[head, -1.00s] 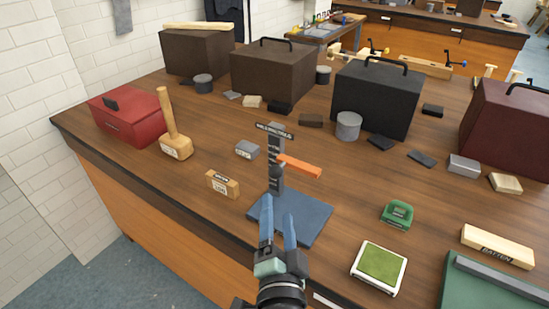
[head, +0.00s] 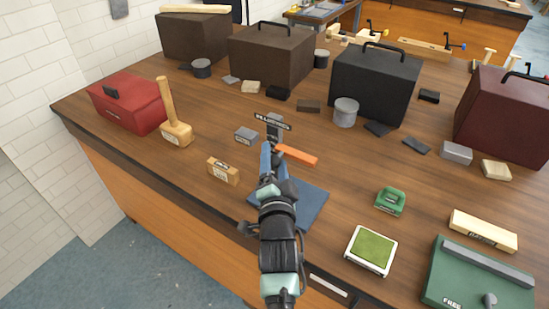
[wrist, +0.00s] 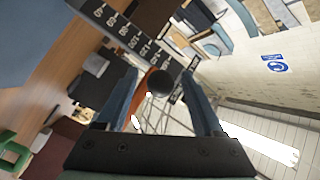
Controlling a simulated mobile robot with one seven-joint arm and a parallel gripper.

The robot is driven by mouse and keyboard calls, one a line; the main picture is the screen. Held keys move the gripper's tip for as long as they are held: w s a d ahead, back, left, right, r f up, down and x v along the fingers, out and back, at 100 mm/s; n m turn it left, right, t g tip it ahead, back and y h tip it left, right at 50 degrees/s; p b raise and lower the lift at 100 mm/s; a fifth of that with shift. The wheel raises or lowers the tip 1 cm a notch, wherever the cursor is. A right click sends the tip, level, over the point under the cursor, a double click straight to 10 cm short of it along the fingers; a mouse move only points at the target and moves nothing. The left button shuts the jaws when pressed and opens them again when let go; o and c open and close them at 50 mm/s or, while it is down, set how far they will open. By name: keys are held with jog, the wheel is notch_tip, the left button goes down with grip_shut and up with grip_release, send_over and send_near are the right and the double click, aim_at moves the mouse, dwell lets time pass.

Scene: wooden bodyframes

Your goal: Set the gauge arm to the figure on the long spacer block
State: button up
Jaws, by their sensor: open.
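The gauge stands on a blue base plate (head: 308,206), with a grey upright (head: 274,130) under a dark header sign. Its orange arm (head: 298,155) sticks out to the right. In the wrist view the upright's number scale (wrist: 125,32) and a round black knob (wrist: 160,83) show. My gripper (head: 270,158) is open at the upright; in the wrist view the knob appears between its blue fingers (wrist: 160,78), with no clear grip on it. A labelled wooden block (head: 223,171) and a labelled grey block (head: 246,135) lie left of the gauge. Their figures are too small to read.
A mallet (head: 175,132) and red box (head: 128,105) stand at left. A green pad tray (head: 370,250), green item (head: 390,200) and batten (head: 483,231) lie at right. Large dark cases (head: 375,85) line the back. My forearm covers part of the base plate.

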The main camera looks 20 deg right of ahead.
jog(key=c, duration=1.1)
jog(key=shift+r, duration=0.15)
dwell(0.7)
